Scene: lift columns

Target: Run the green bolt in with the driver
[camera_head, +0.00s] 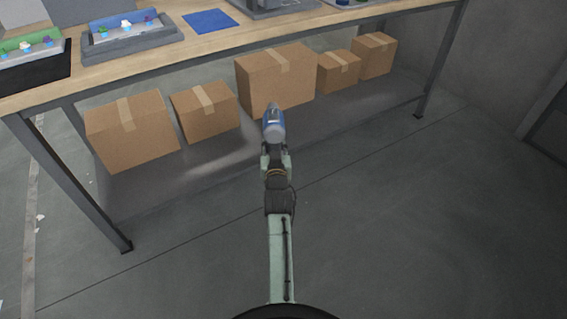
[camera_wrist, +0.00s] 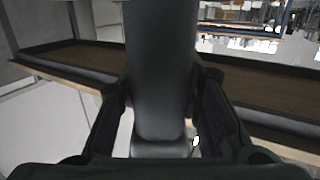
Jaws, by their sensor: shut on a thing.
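My gripper (camera_head: 275,158) is shut on the driver (camera_head: 273,127), which shows a blue and grey body in the head view. In the wrist view the driver (camera_wrist: 161,70) is a large dark shape between my two fingers (camera_wrist: 161,125). It is held in front of the bench, below the tabletop level in the picture. A small green bolt head (camera_head: 102,28) appears in the blue-grey tray (camera_head: 135,45) on the bench at upper left, beside blue-white and purple ones. It is too small to tell how deep it sits.
The wooden bench (camera_head: 190,50) spans the top, with a blue mat (camera_head: 211,21) and a second, green-backed tray (camera_head: 35,75) at far left. Several cardboard boxes (camera_head: 275,78) stand on the lower shelf. A bench leg (camera_head: 75,185) is at left. The floor on the right is clear.

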